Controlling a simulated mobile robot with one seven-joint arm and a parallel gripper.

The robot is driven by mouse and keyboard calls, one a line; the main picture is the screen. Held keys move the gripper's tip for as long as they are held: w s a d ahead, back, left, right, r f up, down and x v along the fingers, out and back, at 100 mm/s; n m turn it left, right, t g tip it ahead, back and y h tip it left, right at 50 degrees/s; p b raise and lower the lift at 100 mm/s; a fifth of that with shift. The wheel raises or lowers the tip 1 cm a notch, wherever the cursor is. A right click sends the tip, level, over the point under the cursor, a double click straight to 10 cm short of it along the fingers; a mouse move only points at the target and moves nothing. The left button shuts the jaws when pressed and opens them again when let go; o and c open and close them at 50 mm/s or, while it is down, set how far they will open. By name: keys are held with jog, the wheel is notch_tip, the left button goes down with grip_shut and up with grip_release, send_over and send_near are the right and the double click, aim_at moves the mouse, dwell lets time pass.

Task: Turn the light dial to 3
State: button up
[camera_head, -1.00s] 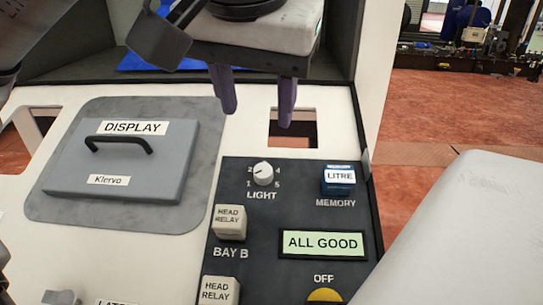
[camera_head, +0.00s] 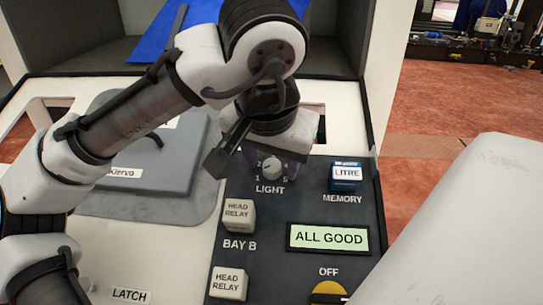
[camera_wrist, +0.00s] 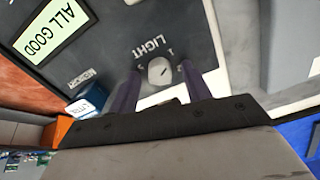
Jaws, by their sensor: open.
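The light dial (camera_head: 271,168) is a small white knob on the dark control panel, with the numbers 1 to 5 around it and the label LIGHT below. My gripper (camera_head: 272,166) is over the dial, its two purple fingers on either side of it. In the wrist view the dial (camera_wrist: 160,71) sits between the open fingertips (camera_wrist: 158,76), with a gap visible on each side. A dark pointer line shows on the knob, but the number it points to is hard to read now; the 3 is hidden.
A blue LITRE memory block (camera_head: 346,176) stands just right of the dial. HEAD RELAY blocks (camera_head: 239,216) sit below left, and an ALL GOOD screen (camera_head: 328,238) below right. The grey display cover (camera_head: 140,165) lies left, partly behind my arm.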

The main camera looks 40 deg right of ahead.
jog(key=c, duration=1)
jog(key=shift+m, duration=0.3)
jog(key=m+p, duration=0.1)
jog(key=m, duration=0.2)
jog(key=shift+r+m+p, duration=0.1)
jog(key=shift+m+p, duration=0.25)
jog(key=shift+m, duration=0.05)
jog(key=m, duration=1.2)
jog(key=shift+m, duration=0.3)
jog(key=m, duration=0.6)
jog(key=shift+m, duration=0.3)
